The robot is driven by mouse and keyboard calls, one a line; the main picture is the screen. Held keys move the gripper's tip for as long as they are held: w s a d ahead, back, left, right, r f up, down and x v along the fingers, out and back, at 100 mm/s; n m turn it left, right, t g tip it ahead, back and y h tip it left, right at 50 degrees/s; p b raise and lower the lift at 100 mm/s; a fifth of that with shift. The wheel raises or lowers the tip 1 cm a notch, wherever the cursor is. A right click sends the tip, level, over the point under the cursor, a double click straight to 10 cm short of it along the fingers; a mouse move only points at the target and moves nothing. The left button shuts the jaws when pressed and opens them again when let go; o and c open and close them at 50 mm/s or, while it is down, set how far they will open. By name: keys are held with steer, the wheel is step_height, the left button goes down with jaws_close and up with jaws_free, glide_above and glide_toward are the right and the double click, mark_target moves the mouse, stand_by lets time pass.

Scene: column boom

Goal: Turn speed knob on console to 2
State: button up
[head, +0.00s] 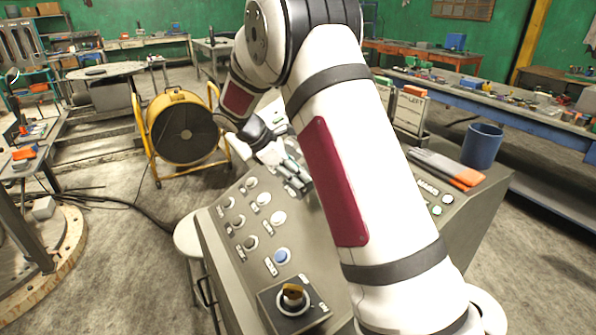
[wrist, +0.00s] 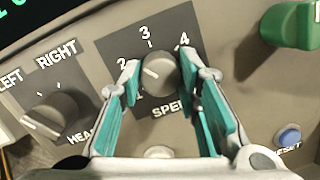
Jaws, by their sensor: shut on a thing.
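The grey speed knob (wrist: 159,72) sits at the centre of the wrist view on a dark plate marked SPEED. The numbers 2, 3 and 4 show around it, and a 1 is partly hidden by the left finger. A pale mark on the knob's face lies on its left side; its exact pointing is hard to tell. My gripper (wrist: 164,80) has its teal-padded fingers on either side of the knob and is shut on it. In the head view my gripper (head: 290,172) is over the console (head: 222,262), and my arm hides the knob there.
A LEFT/RIGHT knob (wrist: 50,115) is left of the speed knob. A green control (wrist: 292,25) and a blue reset button (wrist: 289,136) are to the right. In the head view, a blue cup (head: 482,146) stands at the console's right, and a yellow fan (head: 182,130) stands behind.

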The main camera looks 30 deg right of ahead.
steer(key=n+p, duration=0.1)
steer(key=n, duration=0.4)
steer(key=shift+s+f+t, duration=0.1)
steer(key=shift+t, duration=0.2)
stand_by(0.4)
steer(key=o, duration=1.1)
steer(key=shift+o, duration=0.2)
steer(key=shift+a, duration=0.1)
steer(key=v, duration=1.2)
steer(key=shift+s+a, duration=0.1)
